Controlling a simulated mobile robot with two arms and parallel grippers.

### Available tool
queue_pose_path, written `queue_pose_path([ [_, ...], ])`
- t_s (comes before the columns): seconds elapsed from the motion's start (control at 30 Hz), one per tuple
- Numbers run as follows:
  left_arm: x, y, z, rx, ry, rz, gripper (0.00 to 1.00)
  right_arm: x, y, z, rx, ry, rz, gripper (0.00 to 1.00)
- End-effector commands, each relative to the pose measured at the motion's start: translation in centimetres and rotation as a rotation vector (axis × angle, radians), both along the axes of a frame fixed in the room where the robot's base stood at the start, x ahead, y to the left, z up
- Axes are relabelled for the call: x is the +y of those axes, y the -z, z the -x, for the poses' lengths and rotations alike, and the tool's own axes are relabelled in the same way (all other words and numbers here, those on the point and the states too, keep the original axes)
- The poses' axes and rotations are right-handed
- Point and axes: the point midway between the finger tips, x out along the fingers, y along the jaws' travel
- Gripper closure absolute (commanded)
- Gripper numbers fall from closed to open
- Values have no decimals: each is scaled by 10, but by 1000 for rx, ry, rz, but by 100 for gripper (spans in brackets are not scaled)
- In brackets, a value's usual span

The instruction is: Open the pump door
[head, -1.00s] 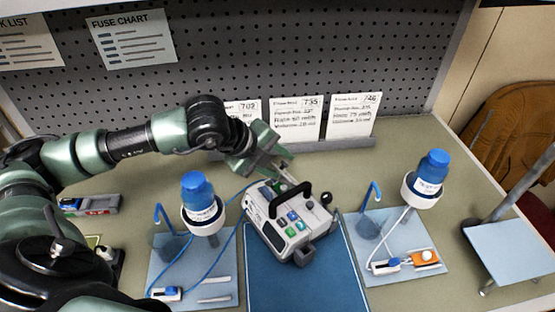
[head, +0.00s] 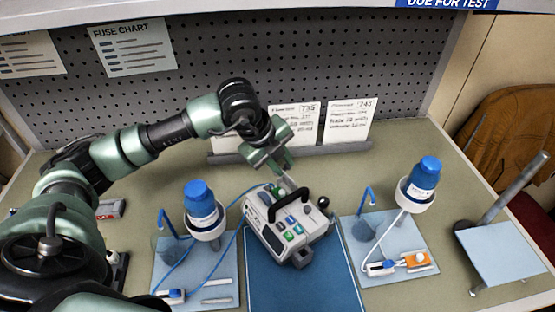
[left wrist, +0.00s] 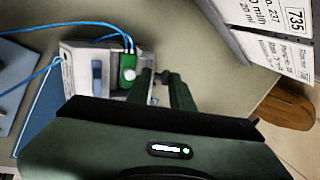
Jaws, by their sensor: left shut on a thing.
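The infusion pump (head: 283,232) is a pale grey box with a black carry handle (head: 290,199) and coloured buttons. It stands at the back of the blue mat, turned at an angle. My left gripper (head: 285,172) is at its far side, pointing down, shut on a thin grey part that looks like the pump door (head: 289,183). In the left wrist view the pump (left wrist: 80,70) shows a green block with blue tubes beside the gripper (left wrist: 161,82). The fingers partly hide the held part. How far the door stands open is unclear. My right gripper is not in view.
Two light-blue trays flank the mat (head: 300,285), each with a blue-capped bottle (head: 201,205) (head: 424,178) on a stand. Blue tubing runs from the left tray to the pump. Cards (head: 351,120) stand behind; a metal stand (head: 505,253) is at the right.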

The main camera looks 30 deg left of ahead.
Motion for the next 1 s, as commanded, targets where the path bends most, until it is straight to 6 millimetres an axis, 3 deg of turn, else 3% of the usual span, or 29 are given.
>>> queue_pose_path([
  [0.03, -4, -10, -6, 37, 1, -14, 100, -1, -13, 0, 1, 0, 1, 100],
  [0.1, -6, -11, -11, 96, 0, -41, 100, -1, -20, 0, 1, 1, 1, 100],
  [0.33, -13, -9, -26, 291, 0, -135, 100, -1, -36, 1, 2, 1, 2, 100],
  [0.7, -20, 0, -44, 538, -2, -252, 100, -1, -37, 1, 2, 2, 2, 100],
  [1.0, -23, 4, -49, 633, -2, -295, 100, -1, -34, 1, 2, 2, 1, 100],
])
